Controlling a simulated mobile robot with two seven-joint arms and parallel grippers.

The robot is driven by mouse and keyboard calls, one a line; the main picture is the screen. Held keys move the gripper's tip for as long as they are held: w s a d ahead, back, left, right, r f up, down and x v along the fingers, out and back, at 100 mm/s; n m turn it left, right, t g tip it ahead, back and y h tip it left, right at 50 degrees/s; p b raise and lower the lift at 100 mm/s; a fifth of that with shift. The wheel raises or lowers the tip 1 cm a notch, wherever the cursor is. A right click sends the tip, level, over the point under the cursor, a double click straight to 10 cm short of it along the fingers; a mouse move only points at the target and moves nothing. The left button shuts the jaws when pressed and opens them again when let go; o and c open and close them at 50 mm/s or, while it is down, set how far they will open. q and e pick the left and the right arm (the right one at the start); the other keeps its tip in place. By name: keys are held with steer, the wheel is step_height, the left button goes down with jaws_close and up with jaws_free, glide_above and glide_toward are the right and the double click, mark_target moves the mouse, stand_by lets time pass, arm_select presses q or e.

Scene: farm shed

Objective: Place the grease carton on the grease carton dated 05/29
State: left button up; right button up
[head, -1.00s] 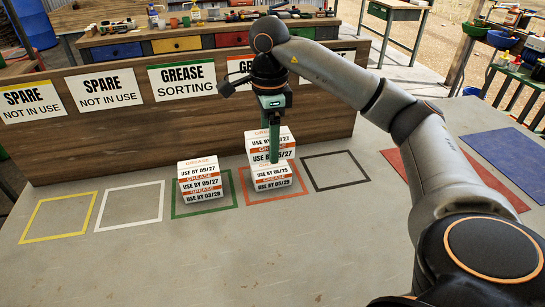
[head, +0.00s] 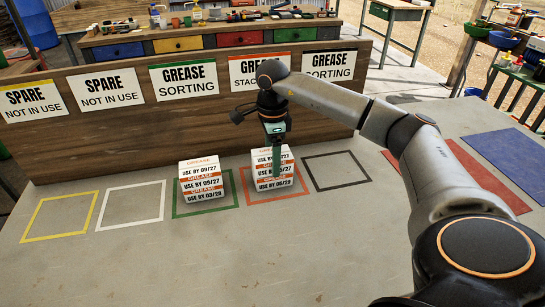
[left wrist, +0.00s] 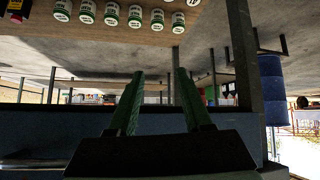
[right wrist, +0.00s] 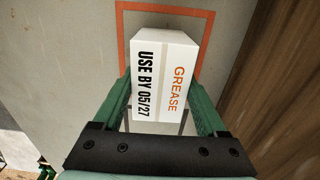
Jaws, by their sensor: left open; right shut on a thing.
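My right gripper (head: 277,158) is shut on a white and orange grease carton (head: 263,160) at the orange square. The right wrist view shows this carton (right wrist: 164,80) between the fingers, marked USE BY 05/27. The grease carton dated 05/29 (head: 268,185) stands inside the orange square, directly below the held one. The two look lined up and in contact or nearly so; a small gap cannot be ruled out. My left gripper (left wrist: 160,78) is open and empty in the left wrist view, away from the cartons.
A stack of grease cartons (head: 201,190) stands in the green square to the left. The white (head: 131,226), yellow (head: 58,239) and black (head: 308,187) squares are empty. A wooden board (head: 110,133) with signs stands behind. Red (head: 487,177) and blue (head: 508,147) mats lie right.

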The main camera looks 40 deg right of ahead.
steer(key=shift+f, duration=0.15)
steer(key=o, duration=1.4)
step_height(320, 180, up, 12)
steer(key=shift+r+p, duration=0.15)
steer(key=shift+p, duration=0.4)
